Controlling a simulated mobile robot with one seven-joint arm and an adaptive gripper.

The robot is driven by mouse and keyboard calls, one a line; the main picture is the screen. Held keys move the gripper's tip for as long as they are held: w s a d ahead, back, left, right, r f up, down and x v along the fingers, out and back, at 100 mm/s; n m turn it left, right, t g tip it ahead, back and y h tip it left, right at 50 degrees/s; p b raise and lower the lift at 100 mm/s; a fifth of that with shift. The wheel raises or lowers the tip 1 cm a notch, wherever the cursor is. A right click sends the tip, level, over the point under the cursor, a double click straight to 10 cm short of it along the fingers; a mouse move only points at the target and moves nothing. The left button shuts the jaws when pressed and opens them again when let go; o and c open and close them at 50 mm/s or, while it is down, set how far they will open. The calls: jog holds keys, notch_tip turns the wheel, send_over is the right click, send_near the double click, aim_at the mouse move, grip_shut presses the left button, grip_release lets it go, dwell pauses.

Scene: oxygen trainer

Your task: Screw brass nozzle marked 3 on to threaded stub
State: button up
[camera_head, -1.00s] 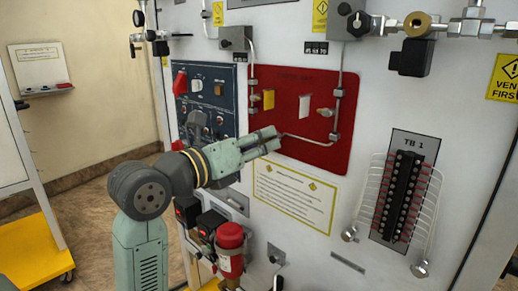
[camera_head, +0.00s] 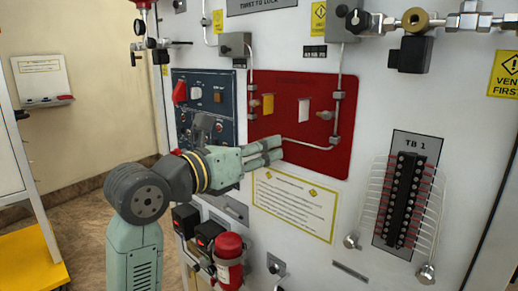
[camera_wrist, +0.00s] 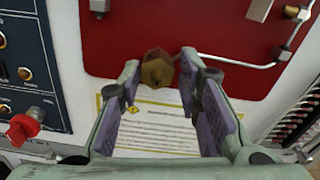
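In the wrist view a brass hexagonal piece (camera_wrist: 157,68) stands at the lower edge of the red panel (camera_wrist: 125,30), beside the end of a thin metal pipe. I cannot tell whether it is the nozzle, and no number 3 shows on it. My gripper (camera_wrist: 160,78) is open, with one finger on each side of the piece and a gap visible to each. The piece lies near the fingertips. In the head view my gripper (camera_head: 279,149) reaches the lower left of the red panel (camera_head: 320,152), and its fingers hide the piece. The threaded stub cannot be told apart.
A blue control panel (camera_head: 188,106) with a red knob (camera_wrist: 24,128) lies to the left. A notice plate (camera_head: 292,205) is below the red panel. A red cylinder (camera_head: 229,258) stands lower down. Metal pipes and a terminal block (camera_head: 404,201) are to the right.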

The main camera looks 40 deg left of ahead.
jog(key=shift+o, duration=1.1)
jog(key=shift+a, duration=0.1)
jog(key=shift+s, duration=0.15)
jog(key=shift+s+a+n+p, duration=0.2)
jog(key=shift+s+n+p, duration=0.7)
jog(key=shift+s+n, duration=0.9)
jog(key=shift+r, duration=0.1)
